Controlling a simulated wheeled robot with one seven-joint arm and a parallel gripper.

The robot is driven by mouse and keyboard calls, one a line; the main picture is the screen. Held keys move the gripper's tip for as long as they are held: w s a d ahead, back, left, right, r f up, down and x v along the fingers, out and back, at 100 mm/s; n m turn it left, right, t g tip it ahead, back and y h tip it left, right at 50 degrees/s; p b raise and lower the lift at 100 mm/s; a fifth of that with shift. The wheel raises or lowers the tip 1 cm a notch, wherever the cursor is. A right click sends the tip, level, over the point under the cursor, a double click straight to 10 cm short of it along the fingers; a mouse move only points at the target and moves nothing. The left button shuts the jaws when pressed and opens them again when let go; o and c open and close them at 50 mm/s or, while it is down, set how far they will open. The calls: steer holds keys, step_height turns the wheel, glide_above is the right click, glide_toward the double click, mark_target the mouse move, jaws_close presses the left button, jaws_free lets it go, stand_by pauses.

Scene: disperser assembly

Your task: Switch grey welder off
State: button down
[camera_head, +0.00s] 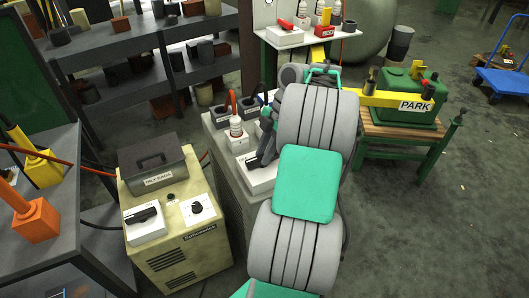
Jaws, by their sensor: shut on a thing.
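The grey welder (243,205) is a tall grey cabinet in the middle of the view. A white switch box (262,180) sits on its top at the front, beneath my gripper. My gripper (262,157) reaches down from the far end of my arm, with its dark fingers at this switch box. It is shut on the switch handle, which the fingers mostly hide. I cannot tell which way the handle is turned.
Left of the grey welder stands a beige machine (190,258) with a black-handled switch (143,215), a dial and an "OILY RAGS" bin (153,170). Open floor lies at the lower right.

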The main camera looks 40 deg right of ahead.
steer(key=c, duration=1.2)
jaws_free()
steer(key=p+v, duration=0.5)
steer(key=v, duration=0.3)
steer(key=shift+a, duration=0.1)
steer(key=shift+f, duration=0.1)
